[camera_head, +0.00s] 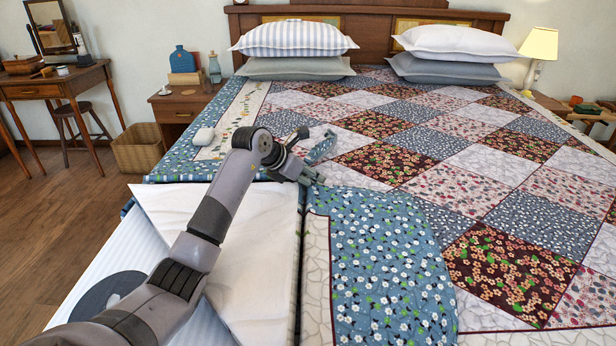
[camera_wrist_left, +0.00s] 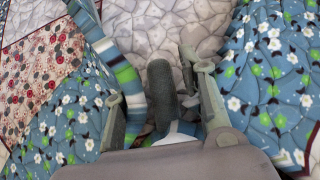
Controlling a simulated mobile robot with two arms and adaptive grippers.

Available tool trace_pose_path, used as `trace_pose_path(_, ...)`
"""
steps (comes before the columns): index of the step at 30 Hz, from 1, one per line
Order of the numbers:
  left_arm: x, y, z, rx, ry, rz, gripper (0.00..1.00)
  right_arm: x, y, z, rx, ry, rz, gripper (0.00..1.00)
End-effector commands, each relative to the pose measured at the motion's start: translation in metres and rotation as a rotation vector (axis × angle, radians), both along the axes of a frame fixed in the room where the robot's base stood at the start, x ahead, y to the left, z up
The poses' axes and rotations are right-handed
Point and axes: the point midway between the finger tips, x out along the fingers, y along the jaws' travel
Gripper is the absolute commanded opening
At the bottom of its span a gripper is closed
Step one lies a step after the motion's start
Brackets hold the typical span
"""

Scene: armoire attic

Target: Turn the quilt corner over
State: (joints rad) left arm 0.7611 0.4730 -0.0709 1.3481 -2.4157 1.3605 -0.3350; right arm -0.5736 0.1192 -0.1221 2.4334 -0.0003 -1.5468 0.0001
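The patchwork quilt (camera_head: 470,180) covers the bed. Its near left part lies turned back, blue flowered underside up (camera_head: 390,270), baring the white sheet (camera_head: 250,215) and the pale striped mattress side. My left gripper (camera_head: 312,175) is low at the inner edge of this fold. In the left wrist view its fingers (camera_wrist_left: 162,105) are apart, with a dark grey rounded end between them. A blue, white and green striped cloth piece (camera_wrist_left: 128,82), perhaps a sock, lies beside that end; it also shows beyond the gripper (camera_head: 322,149). Contact is unclear. My right gripper is out of view.
Pillows (camera_head: 295,40) lie by the wooden headboard. A nightstand (camera_head: 180,105) with a blue bottle, a wicker basket (camera_head: 138,148) and a desk (camera_head: 55,85) stand left. The floor at left is clear.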

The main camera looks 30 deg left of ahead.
Motion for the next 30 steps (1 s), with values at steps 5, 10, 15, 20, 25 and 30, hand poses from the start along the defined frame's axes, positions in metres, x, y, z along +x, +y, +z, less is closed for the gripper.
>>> trace_pose_path(5,-0.0002,0.0001,-0.0002,0.000,0.001,0.000,0.24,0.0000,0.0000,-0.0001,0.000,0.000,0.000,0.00)
trace_pose_path(10,-0.0003,0.0001,-0.0002,0.000,0.001,0.000,0.12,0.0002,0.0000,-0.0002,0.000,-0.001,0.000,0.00)
trace_pose_path(15,-0.0004,0.0001,-0.0003,0.000,0.001,0.000,0.01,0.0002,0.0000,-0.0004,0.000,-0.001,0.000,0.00)
trace_pose_path(20,-0.0003,0.0001,-0.0004,0.000,0.001,0.000,0.00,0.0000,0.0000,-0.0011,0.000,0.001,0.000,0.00)
trace_pose_path(25,-0.0003,0.0001,-0.0004,0.000,0.001,0.000,0.00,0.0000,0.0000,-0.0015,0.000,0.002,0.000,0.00)
trace_pose_path(30,-0.0004,0.0003,0.0001,0.000,0.000,0.000,0.00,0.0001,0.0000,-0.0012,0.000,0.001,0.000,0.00)
